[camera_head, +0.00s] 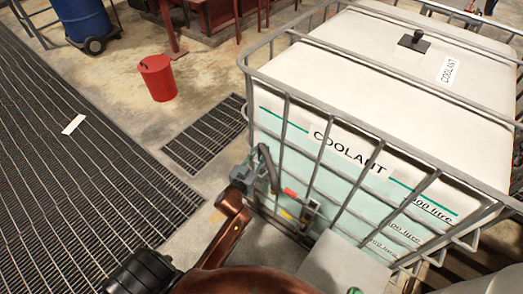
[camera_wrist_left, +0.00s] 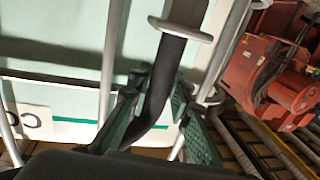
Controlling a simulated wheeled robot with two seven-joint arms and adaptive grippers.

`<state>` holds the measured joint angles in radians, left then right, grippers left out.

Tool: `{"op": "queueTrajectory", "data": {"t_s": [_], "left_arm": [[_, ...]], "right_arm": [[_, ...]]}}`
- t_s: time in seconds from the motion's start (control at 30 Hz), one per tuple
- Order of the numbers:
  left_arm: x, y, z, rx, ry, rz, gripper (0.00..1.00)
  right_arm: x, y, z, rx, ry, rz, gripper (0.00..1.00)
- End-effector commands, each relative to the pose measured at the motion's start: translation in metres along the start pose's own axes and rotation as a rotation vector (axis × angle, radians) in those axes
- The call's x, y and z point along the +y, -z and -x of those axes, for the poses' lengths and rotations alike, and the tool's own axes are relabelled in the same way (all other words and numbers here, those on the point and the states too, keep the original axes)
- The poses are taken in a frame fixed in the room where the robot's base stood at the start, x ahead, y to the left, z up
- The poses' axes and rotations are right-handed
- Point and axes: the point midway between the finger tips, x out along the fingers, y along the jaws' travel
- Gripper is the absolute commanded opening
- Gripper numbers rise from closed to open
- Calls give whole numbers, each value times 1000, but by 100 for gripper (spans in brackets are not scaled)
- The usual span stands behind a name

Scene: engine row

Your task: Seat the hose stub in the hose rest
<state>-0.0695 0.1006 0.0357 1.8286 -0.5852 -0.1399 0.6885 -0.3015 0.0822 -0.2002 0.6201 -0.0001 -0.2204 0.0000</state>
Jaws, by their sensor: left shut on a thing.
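The hose stub is a dark grey, bent tube (camera_head: 268,167) close to the near left corner of the caged coolant tank. In the left wrist view the hose stub (camera_wrist_left: 167,75) runs down between the green fingers. My left gripper (camera_head: 256,175) is shut on it; the fingers (camera_wrist_left: 155,88) press from both sides. A pale grey flat piece (camera_wrist_left: 180,29) crosses the upper part of the tube; I cannot tell whether it is the hose rest or a collar. The hose rest is not clearly made out in the head view. My right gripper is not in view.
The coolant tank (camera_head: 330,185) stands in a grey bar cage (camera_head: 268,75) right beside the gripper. A red-handled valve (camera_head: 291,193) is low on its front. A red bucket (camera_head: 157,78) and floor grating (camera_head: 60,160) lie left. Red machinery (camera_wrist_left: 290,90) shows in the wrist view.

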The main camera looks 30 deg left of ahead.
Motion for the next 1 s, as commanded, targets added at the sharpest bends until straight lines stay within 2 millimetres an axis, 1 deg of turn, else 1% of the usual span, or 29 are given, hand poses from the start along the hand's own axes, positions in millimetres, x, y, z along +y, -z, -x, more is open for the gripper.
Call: {"op": "queueTrajectory", "data": {"t_s": [0.1, 0.57, 1.0], "left_arm": [[0, -7, 0, 3, -1, 0, 0], [0, -31, 0, 4, -1, 0, 0], [1, -55, 0, 4, -1, 0, 0]], "right_arm": [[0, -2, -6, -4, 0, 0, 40], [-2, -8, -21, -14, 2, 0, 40], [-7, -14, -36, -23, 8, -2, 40]]}}
